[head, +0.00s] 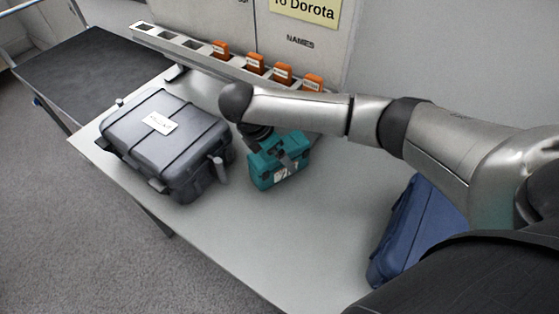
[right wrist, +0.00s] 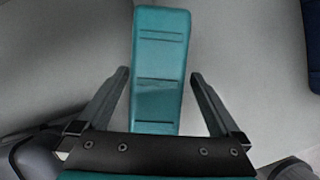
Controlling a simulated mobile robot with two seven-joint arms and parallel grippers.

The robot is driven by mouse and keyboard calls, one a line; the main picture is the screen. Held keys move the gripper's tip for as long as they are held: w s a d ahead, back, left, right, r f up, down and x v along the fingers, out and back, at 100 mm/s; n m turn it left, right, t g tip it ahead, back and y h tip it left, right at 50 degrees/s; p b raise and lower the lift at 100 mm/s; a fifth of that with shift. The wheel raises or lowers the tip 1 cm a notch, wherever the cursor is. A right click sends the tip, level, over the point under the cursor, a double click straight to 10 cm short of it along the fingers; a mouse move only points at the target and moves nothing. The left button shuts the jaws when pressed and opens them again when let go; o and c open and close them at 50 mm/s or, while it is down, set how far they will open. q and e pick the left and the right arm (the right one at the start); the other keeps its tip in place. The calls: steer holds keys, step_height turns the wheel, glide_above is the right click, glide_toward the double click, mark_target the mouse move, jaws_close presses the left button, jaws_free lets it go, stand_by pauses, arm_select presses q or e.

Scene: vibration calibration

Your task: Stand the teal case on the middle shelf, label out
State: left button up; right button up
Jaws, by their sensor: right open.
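The teal case (head: 264,174) stands on the grey table near the middle of the head view, with a white label on its front side. My right gripper (head: 283,155) reaches down over it from above, and its dark fingers partly cover the case. In the right wrist view the teal case (right wrist: 161,45) lies between the two fingers of my right gripper (right wrist: 160,75). The fingers are spread, with a visible gap on each side of the case. My left gripper is not in view. No middle shelf can be made out.
A large grey case (head: 165,140) with a label lies left of the teal case. A blue case (head: 415,230) stands at the right. A metal rack (head: 192,48) with orange labelled items (head: 255,63) runs along the table's back. The table's front middle (head: 270,235) is clear.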

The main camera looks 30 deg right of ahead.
steer(key=b+x, duration=0.1)
steer(key=x, duration=0.3)
steer(key=shift+w, duration=0.1)
jaws_close()
stand_by(0.7)
